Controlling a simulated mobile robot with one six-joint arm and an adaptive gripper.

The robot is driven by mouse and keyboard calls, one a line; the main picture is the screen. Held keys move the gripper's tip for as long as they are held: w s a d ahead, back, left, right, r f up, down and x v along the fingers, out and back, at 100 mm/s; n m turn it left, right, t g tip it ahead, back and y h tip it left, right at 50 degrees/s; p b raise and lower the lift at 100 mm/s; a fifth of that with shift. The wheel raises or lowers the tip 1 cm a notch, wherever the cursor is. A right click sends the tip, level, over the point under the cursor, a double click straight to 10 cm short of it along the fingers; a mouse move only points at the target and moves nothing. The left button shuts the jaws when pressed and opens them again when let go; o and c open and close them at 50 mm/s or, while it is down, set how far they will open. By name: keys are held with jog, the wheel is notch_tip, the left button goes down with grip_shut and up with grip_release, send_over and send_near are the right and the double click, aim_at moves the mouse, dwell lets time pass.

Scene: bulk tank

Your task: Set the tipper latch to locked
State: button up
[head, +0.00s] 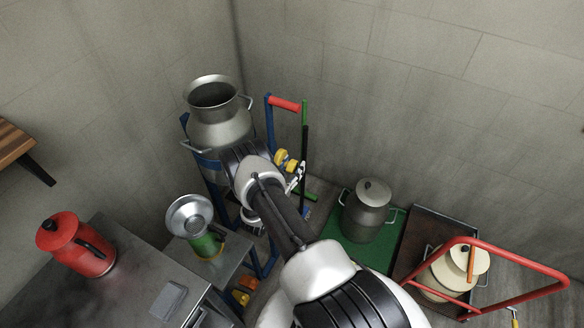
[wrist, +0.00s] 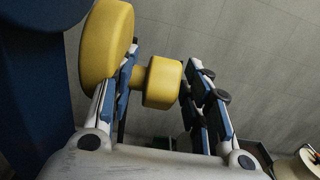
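The tipper is a blue frame (head: 266,120) in the corner, holding a large open metal can (head: 218,125). A yellow latch part (head: 283,158) shows on its right side, partly behind my arm. In the wrist view it is a thick yellow disc (wrist: 104,50) with a smaller yellow knob (wrist: 163,84) joined by a short neck. My gripper (wrist: 166,88) is open, with its fingers on either side of the small knob; I cannot tell whether either finger touches it. In the head view my gripper (head: 297,176) is small beside the yellow part.
A red-gripped lever (head: 284,104) rises beside the frame. A steel bench (head: 130,290) with a red jug (head: 76,245) stands at left. A lidded can (head: 367,210) stands on a green mat (head: 335,249). A red-handled trolley (head: 520,299) is at right. Walls close the back.

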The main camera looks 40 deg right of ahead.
jog(key=c, duration=1)
jog(key=shift+o, duration=0.2)
jog(key=shift+f+b, duration=0.25)
jog(key=shift+b, duration=0.5)
jog(key=h+b, duration=0.1)
jog(key=b, duration=0.2)
jog(key=shift+f+t+h, duration=0.15)
jog(key=shift+t+h, duration=0.15)
jog(key=shift+h, duration=0.1)
jog(key=h+b, duration=0.2)
jog(key=b, duration=0.2)
jog(key=shift+t+b, duration=0.4)
jog(key=shift+r+h+b, duration=0.3)
jog(key=shift+h+b, duration=0.1)
jog(key=shift+b, duration=0.15)
jog(key=shift+r, duration=0.1)
jog(key=o, duration=1.1)
jog(key=shift+c, duration=0.2)
